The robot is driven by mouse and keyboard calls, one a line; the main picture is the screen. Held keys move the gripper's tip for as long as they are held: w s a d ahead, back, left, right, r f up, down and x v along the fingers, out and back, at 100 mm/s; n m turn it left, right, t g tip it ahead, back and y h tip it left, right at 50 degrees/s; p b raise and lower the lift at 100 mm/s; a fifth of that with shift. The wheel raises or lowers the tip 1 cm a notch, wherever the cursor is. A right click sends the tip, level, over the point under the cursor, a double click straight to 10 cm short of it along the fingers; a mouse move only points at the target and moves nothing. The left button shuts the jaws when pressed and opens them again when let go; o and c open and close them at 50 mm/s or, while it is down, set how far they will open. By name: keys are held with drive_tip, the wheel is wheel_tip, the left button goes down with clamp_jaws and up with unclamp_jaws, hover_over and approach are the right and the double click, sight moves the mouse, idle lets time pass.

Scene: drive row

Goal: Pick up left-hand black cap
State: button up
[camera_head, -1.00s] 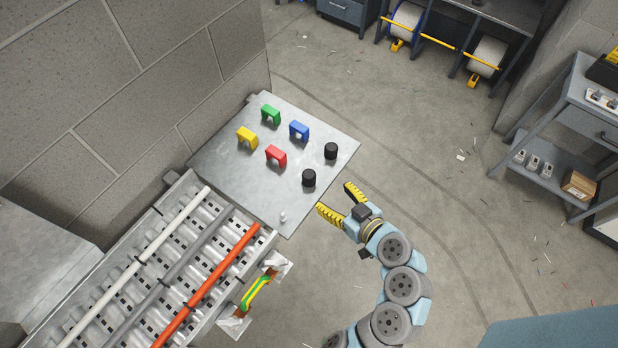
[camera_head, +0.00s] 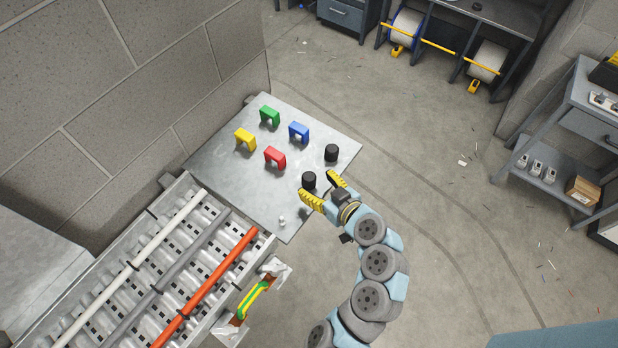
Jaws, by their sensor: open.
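Two black caps stand upright on a grey metal plate (camera_head: 215,165). The left-hand black cap (camera_head: 309,180) is the nearer one, towards the plate's right front edge. The other black cap (camera_head: 331,153) stands farther back and to the right. My gripper (camera_head: 318,189) is open, with yellow ribbed fingers pointing up-left. Its fingertips lie on either side of the left-hand cap in the picture, one to the lower left and one to the right. Nothing is held. I cannot tell the fingers' height above the plate or whether they touch the cap.
Green (camera_head: 269,115), blue (camera_head: 299,131), yellow (camera_head: 245,138) and red (camera_head: 275,156) bridge-shaped blocks stand on the plate, left of the caps. A small pale knob (camera_head: 282,221) sits near the front corner. A cable tray (camera_head: 150,265) adjoins the plate's lower left.

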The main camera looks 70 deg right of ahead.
sight(313, 181)
drive_tip(key=shift+p+x, duration=1.2)
drive_tip(key=shift+x, duration=0.95)
drive_tip(key=shift+w+d+f, duration=0.1)
drive_tip(key=shift+d, duration=0.05)
drive_tip(key=c, duration=1.1)
